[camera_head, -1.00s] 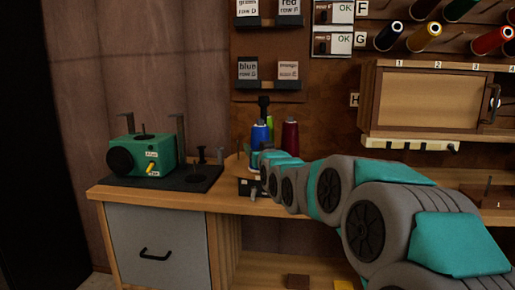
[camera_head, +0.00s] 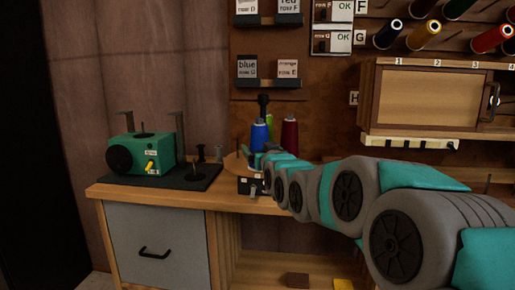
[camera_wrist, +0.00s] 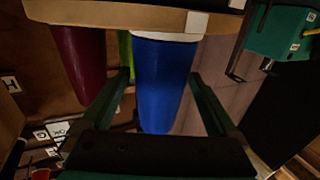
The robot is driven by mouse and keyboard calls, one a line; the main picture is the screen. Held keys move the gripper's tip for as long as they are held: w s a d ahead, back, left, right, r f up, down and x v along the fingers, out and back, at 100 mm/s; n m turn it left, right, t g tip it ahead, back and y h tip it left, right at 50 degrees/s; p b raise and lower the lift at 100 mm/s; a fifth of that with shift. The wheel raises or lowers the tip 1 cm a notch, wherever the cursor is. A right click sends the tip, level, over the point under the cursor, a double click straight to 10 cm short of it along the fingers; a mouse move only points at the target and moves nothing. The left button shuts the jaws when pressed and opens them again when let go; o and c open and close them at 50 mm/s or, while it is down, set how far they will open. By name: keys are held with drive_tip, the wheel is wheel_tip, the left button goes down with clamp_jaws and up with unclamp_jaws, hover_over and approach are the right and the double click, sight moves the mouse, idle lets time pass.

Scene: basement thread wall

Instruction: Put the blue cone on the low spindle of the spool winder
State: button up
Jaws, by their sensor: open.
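The blue cone (camera_head: 259,135) stands upright on a round wooden stand (camera_head: 233,161) on the bench. In the wrist view, which looks upside down, the blue cone (camera_wrist: 163,82) lies between the two fingers of my gripper (camera_wrist: 160,78). The fingers are apart, with a gap visible beside the cone. In the head view my gripper (camera_head: 258,160) is low by the cone, partly hidden by my arm. The green spool winder (camera_head: 145,155) is on a dark base (camera_head: 175,181) at the left. Short posts (camera_head: 220,154) stand on its right; I cannot tell which is the low spindle.
A dark red cone (camera_head: 290,135) stands right of the blue one, and a green cone (camera_head: 270,126) is behind. Thread spools (camera_head: 425,35) and a wooden cabinet (camera_head: 435,98) are on the wall at right. The bench between winder and stand is narrow.

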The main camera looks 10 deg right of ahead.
drive_tip(key=s, duration=0.8)
drive_tip(key=shift+s+d+b, duration=0.25)
drive_tip(key=shift+d+b, duration=0.05)
drive_tip(key=shift+b, duration=0.1)
drive_tip(key=s+f+g, duration=1.1)
drive_tip(key=s+f, duration=0.7)
drive_tip(key=f, duration=0.5)
drive_tip(key=s+f+g, duration=0.4)
drive_tip(key=s, duration=0.9)
drive_tip(key=s+f+g+h, duration=0.1)
drive_tip(key=s+f+g, duration=0.3)
drive_tip(key=s, duration=0.8)
drive_tip(key=shift+s+m+g, duration=0.4)
drive_tip(key=shift+o, duration=0.4)
drive_tip(key=shift+w+r, duration=0.1)
drive_tip(key=shift+r, duration=0.05)
